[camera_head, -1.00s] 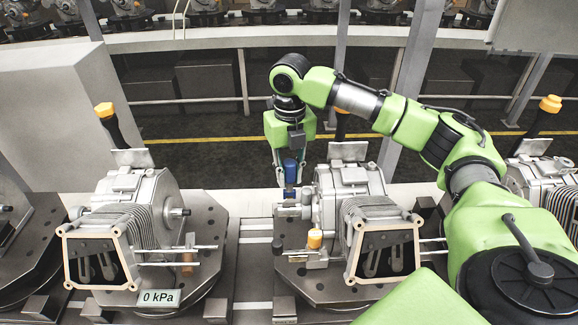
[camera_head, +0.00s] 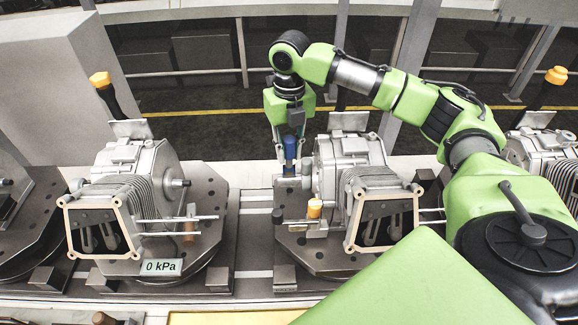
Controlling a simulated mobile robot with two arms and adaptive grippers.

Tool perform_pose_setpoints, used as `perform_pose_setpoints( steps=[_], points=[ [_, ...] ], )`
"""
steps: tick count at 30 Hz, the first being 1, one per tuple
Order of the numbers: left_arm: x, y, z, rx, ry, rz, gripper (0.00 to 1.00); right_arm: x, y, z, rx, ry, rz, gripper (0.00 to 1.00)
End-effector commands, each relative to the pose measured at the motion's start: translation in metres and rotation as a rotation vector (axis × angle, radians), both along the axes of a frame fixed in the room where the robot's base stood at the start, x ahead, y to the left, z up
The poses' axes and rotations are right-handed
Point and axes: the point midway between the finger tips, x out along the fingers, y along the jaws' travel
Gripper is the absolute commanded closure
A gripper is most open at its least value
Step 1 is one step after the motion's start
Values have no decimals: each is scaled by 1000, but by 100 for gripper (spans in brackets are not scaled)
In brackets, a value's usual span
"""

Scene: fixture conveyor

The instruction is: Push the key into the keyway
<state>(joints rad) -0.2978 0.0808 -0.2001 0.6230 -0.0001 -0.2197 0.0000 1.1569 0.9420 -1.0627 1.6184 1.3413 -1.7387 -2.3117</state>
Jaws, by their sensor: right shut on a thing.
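My right gripper (camera_head: 290,148) points down over the shaft end (camera_head: 291,184) on the left side of the middle engine (camera_head: 350,155). It is shut on a blue, upright piece (camera_head: 289,152), whose lower end is just above or at the shaft; I cannot tell whether they touch. The key and the keyway are too small to make out. My left gripper is not in view.
A similar engine (camera_head: 125,170) with a 0 kPa sign (camera_head: 162,267) stands to the left. Another engine (camera_head: 545,165) is at the right. An orange-capped post (camera_head: 314,208) stands in front of the shaft. A grey cabinet (camera_head: 55,95) is at the back left.

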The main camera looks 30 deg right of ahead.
Motion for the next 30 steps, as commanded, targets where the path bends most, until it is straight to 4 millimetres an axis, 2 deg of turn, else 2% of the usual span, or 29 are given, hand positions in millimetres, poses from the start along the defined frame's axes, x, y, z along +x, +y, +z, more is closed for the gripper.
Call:
perform_pose_setpoints(
  steps=[30],
  points=[
    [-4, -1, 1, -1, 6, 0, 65, 0, 0, -16, 0, -1, 0, 100]
  ],
)
